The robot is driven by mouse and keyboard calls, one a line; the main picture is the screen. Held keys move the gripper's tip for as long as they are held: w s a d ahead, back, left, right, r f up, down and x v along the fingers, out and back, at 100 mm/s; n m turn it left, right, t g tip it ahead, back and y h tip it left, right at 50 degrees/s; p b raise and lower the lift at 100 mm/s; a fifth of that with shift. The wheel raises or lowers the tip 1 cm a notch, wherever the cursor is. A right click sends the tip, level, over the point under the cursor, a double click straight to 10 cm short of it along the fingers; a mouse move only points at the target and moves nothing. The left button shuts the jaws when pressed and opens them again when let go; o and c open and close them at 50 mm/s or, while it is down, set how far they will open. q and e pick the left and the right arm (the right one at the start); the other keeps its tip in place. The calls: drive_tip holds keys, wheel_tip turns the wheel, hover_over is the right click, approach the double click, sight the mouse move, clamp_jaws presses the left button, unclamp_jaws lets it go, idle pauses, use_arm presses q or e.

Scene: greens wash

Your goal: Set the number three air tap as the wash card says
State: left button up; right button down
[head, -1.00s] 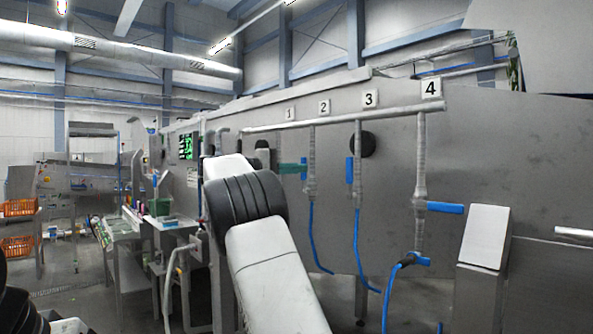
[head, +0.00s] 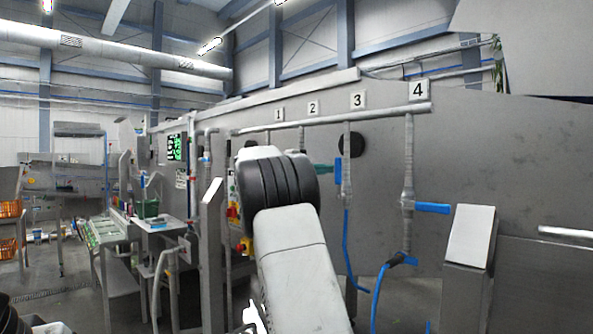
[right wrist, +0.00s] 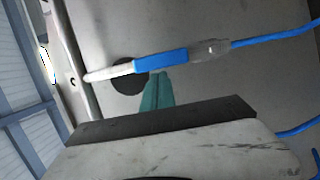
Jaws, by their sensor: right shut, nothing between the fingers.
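The number three air tap hangs on a grey drop pipe (head: 346,150) below the 3 plate (head: 358,100). Its blue handle (head: 338,171) points along the pipe; in the right wrist view the handle (right wrist: 160,62) also lies in line with the pipe. My right gripper (head: 325,166) has teal fingers, shut and empty, just left of this handle. In the right wrist view the fingertips (right wrist: 158,76) end right beside the handle; I cannot tell whether they touch it. A small sheet (head: 181,178) on the panel at left is too small to read. My left gripper is out of view.
Tap four's blue handle (head: 432,208) sticks out sideways across its pipe. Blue hoses (head: 377,297) hang below the taps. A grey post (head: 468,243) stands at right front. My right arm hides the lower parts of taps one and two.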

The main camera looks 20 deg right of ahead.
sight(338, 167)
drive_tip(key=shift+s+d+r+m, duration=0.15)
drive_tip(key=shift+s+m, duration=0.2)
drive_tip(key=shift+m, duration=0.05)
idle(0.4)
drive_tip(key=s+m, duration=0.1)
drive_tip(key=s+d+m+y, duration=0.1)
drive_tip(key=shift+s+r+m, duration=0.15)
drive_tip(key=shift+r+m, duration=0.05)
drive_tip(key=shift+m, duration=0.2)
drive_tip(key=s+d+f+m+t+y, duration=0.2)
drive_tip(key=s+f+m, duration=0.4)
drive_tip(key=m, duration=0.4)
drive_tip(key=shift+s+d+m+t+y, duration=0.35)
drive_tip(key=shift+s+d, duration=0.25)
drive_tip(key=shift+s, duration=0.25)
drive_tip(key=shift+f, duration=0.1)
